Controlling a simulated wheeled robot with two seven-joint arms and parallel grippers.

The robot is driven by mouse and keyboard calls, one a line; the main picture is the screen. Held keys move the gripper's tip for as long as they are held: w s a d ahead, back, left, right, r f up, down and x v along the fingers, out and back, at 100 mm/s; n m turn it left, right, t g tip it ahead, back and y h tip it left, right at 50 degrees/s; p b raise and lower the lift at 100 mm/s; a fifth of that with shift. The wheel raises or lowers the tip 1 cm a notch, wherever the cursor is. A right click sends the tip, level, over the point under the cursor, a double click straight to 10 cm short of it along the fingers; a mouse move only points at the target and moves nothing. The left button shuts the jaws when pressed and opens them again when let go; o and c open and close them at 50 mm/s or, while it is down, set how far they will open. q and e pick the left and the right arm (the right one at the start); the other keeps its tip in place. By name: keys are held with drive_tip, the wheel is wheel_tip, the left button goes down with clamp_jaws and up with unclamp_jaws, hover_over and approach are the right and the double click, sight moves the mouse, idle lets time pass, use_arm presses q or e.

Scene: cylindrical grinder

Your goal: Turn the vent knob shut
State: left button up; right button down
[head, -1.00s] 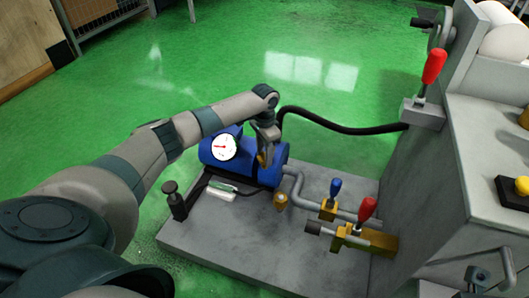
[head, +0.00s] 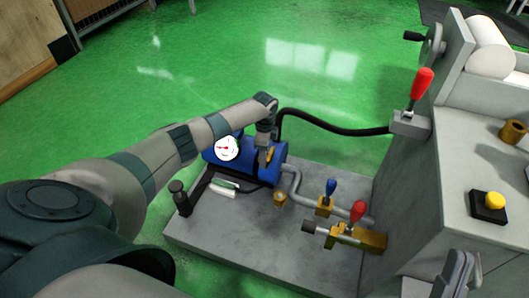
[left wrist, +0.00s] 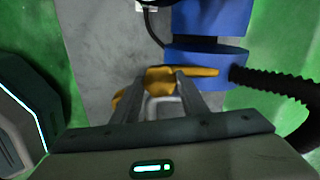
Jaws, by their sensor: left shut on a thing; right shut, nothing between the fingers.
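The blue tank (head: 225,150) with a round white gauge (head: 227,148) lies on the grey base. A yellow vent knob (head: 270,154) is at the tank's right part, partly hidden by my left gripper (head: 263,163). In the left wrist view the yellow knob (left wrist: 180,72) lies across the fingertips of my left gripper (left wrist: 165,82), beside the blue tank (left wrist: 208,55). The left gripper is shut on this knob. My right gripper (head: 460,267) is shut and empty at the lower right, near the machine and away from the tank.
A black hose (head: 335,125) runs from the tank to the machine. A blue-handled valve (head: 328,195) and a red-handled valve (head: 354,222) stand on the base (head: 255,237). A red lever (head: 421,88) and a yellow button (head: 494,201) are on the machine.

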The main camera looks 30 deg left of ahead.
use_arm(q)
drive_tip(key=shift+m, duration=0.9)
use_arm(e)
drive_tip(key=shift+a+f+g, duration=0.3)
drive_tip(key=shift+a+f, duration=0.05)
drive_tip(key=shift+f, duration=0.2)
use_arm(q)
drive_tip(key=o, duration=1)
drive_tip(key=shift+o, duration=0.2)
drive_tip(key=shift+r, duration=0.1)
drive_tip(key=shift+r+p, duration=0.4)
drive_tip(key=shift+r, duration=0.05)
wheel_tip(320, 180, up, 5)
drive_tip(key=shift+r+p, duration=0.15)
drive_tip(key=shift+p, duration=0.7)
wheel_tip(320, 180, up, 11)
drive_tip(key=p, duration=0.2)
drive_tip(key=shift+p, duration=0.3)
use_arm(e)
drive_tip(key=w+a+f+g+h, duration=0.2)
drive_tip(key=w+f+g, duration=0.1)
drive_tip(key=f+g, duration=0.6)
drive_tip(key=shift+w+f+h, duration=0.25)
drive_tip(key=shift+f+h, duration=0.15)
drive_tip(key=shift+f, duration=1.8)
